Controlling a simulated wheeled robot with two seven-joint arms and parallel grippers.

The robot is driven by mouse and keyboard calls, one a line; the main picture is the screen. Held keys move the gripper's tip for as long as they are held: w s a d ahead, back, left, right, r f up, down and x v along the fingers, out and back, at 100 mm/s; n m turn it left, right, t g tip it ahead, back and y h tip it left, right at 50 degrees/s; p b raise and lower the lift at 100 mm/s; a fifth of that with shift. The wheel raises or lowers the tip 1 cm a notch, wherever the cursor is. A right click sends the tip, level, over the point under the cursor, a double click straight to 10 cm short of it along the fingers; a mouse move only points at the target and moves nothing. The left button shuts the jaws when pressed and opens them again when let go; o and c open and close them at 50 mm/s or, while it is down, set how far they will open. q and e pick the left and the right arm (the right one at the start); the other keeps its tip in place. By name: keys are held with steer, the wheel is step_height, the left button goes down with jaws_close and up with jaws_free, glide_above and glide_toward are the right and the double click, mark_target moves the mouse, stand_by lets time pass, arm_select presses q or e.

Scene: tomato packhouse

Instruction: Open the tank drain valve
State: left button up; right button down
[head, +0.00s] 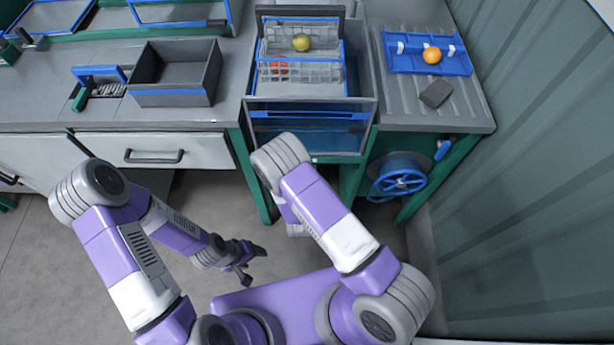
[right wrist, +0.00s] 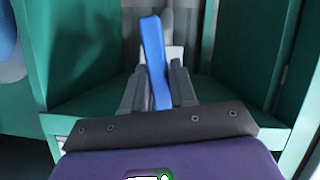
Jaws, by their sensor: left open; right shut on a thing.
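The tank (head: 364,112) with blue-tinted water stands at the bench front in the head view. In the right wrist view, a blue lever (right wrist: 153,50), the drain valve's handle, stands nearly upright with a slight tilt. My right gripper (right wrist: 160,85) is shut on this lever, which runs down between its two grey fingers. In the head view, my right forearm reaches under the tank front and hides this gripper and the lever. My left gripper (head: 246,263) is open and empty, low over the floor, well away from the tank.
A blue handwheel (head: 400,182) is on the green frame right of the tank. A wire basket (head: 343,75) holding fruit sits over the tank. A grey bin (head: 172,97) and a blue fruit rack (head: 460,66) stand on the bench. A wall closes the right side; floor at left is clear.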

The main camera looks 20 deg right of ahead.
steer(key=shift+s+d+f+m+y, duration=0.1)
steer(key=shift+s+d+m+y, duration=0.05)
steer(key=shift+m+y, duration=0.55)
steer(key=c, duration=1)
jaws_free()
steer(key=p+v, duration=0.2)
steer(key=v, duration=0.5)
steer(key=shift+s, duration=0.3)
